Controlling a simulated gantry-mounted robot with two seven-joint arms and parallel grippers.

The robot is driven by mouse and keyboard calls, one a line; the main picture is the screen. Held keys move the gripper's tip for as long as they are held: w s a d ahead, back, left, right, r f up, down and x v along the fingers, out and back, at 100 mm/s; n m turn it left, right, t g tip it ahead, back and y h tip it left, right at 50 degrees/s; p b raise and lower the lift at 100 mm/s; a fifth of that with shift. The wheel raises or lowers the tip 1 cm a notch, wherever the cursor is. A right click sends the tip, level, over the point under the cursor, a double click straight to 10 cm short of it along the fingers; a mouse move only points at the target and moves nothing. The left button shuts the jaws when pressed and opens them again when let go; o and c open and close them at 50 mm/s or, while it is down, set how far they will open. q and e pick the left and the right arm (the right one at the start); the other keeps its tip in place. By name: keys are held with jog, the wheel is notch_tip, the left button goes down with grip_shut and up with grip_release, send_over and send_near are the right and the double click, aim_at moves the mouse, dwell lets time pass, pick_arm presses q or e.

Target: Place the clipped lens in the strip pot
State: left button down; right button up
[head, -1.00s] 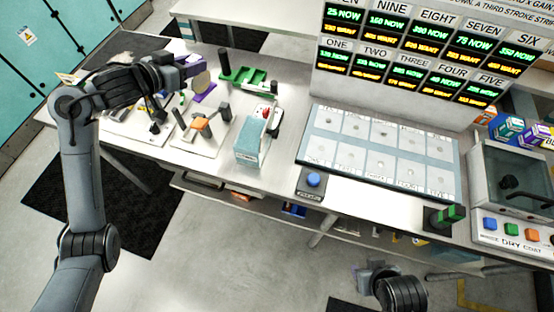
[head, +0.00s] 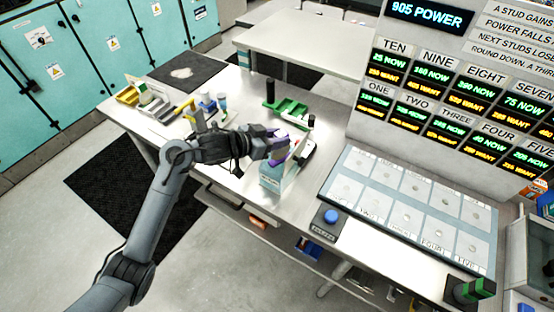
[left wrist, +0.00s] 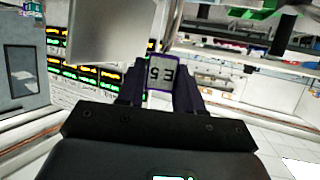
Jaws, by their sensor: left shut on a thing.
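My left gripper (head: 284,148) is over the workbench, just above a pale teal box-shaped pot (head: 270,181), which I take to be the strip pot. It is shut on the clipped lens, whose purple clip (head: 297,147) shows at the fingertips in the head view. In the left wrist view, the clip's grey tag (left wrist: 160,73), with upside-down characters like "E5", sits between the dark fingers. I cannot make out the round lens clearly, nor tell whether it touches the pot. The pot's opening is partly hidden by the gripper. My right gripper is not in view.
A green tray (head: 287,106) stands behind the pot. A blue button box (head: 329,221) and a panel of pale labelled squares (head: 410,206) lie to the right. Several small tools and trays crowd the bench's left part. A tall board of lit numbers rises behind the panel.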

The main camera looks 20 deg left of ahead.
aim_at(276, 157)
pick_arm(q)
jog(key=shift+f+b, duration=0.6)
jog(key=shift+f, duration=3.6)
jog(key=shift+f, duration=0.2)
jog(key=c, duration=1)
grip_release()
jog(key=shift+r, duration=0.1)
